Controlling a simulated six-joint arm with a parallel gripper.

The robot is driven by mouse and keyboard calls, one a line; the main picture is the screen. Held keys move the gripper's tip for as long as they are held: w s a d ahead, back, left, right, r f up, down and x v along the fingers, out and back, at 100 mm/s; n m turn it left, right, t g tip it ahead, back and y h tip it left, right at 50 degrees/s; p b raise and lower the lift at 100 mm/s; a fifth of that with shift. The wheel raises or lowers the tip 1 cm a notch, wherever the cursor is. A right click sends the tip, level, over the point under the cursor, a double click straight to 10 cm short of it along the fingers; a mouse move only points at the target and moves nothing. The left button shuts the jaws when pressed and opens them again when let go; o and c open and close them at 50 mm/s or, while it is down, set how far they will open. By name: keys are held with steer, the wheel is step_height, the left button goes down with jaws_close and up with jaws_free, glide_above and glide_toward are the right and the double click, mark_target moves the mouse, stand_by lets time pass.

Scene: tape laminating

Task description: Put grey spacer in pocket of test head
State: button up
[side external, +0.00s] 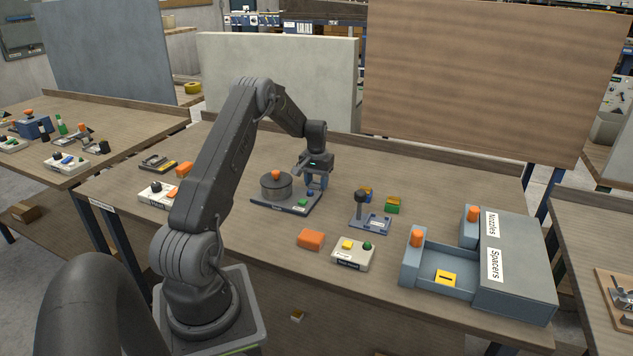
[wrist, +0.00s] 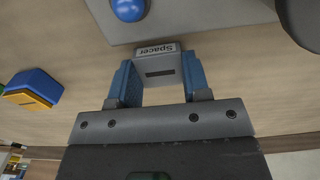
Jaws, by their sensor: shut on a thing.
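The grey spacer (wrist: 160,82), a small block with a dark slot, is between the blue fingertips of my gripper (wrist: 158,66) in the wrist view. My gripper (side external: 316,181) is shut on it, low beside a dark base plate (side external: 285,206) that carries a grey drum (side external: 276,188) with an orange knob, perhaps the test head. A "Spacer" label (wrist: 155,49) shows at the spacer's far end, near the grey plate (wrist: 195,18) with a blue dome (wrist: 128,8). The pocket is not clearly visible, and I cannot tell whether the spacer touches the plate.
An open drawer (side external: 437,258) marked Spacers holds a yellow slotted block (side external: 445,278). A lever fixture (side external: 371,222) and a green-yellow block (side external: 393,205) stand right of my gripper. An orange block (side external: 311,239) and a button box (side external: 352,255) lie in front.

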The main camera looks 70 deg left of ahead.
mark_target(317, 184)
steer(key=o, duration=0.9)
step_height(317, 184, up, 12)
steer(key=d+r+m+t, duration=0.1)
steer(key=d+r, duration=0.4)
steer(key=d, duration=0.4)
steer(key=d+r+m+t+y, duration=0.15)
steer(key=d+r, duration=0.25)
steer(key=d, duration=0.4)
steer(key=d+r+m, duration=0.2)
steer(key=d+r, duration=0.3)
steer(key=d, duration=0.4)
steer(key=s+d+f+m+t+h, duration=0.1)
steer(key=s+d+m+t, duration=0.2)
steer(key=s+d, duration=1.3)
steer(key=shift+s+d+m, duration=0.35)
steer(key=shift+d+m, duration=0.3)
steer(key=shift+d, duration=0.15)
steer(key=shift+o, duration=0.5)
steer(key=shift+s+d+f+h, duration=0.2)
steer(key=shift+s+f+h, duration=0.05)
steer(key=shift+s, duration=0.1)
